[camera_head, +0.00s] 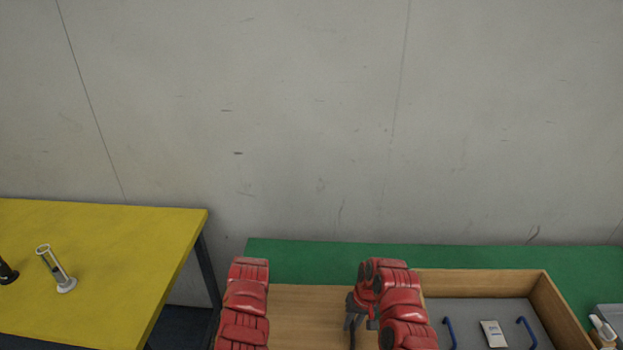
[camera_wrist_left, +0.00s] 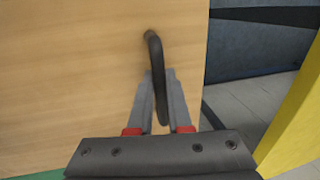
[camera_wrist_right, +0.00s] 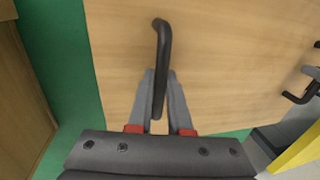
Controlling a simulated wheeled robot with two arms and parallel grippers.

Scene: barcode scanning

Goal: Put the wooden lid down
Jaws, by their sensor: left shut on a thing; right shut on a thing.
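The wooden lid (camera_head: 310,325) is a flat light-wood board with black handles, left of the open wooden box (camera_head: 485,280). In the left wrist view, my left gripper (camera_wrist_left: 160,90) is shut on one black handle (camera_wrist_left: 155,50). In the right wrist view, my right gripper (camera_wrist_right: 160,88) is shut on the other handle (camera_wrist_right: 162,40). In the head view the right gripper (camera_head: 352,318) shows over the lid, while the left arm hides its own jaws. The lid lies over the green table (camera_head: 330,262). I cannot tell whether it touches it.
The box holds two blue handles (camera_head: 450,333) and a small white packet (camera_head: 493,334). A floor gap separates the tables. The green table's back strip is clear.

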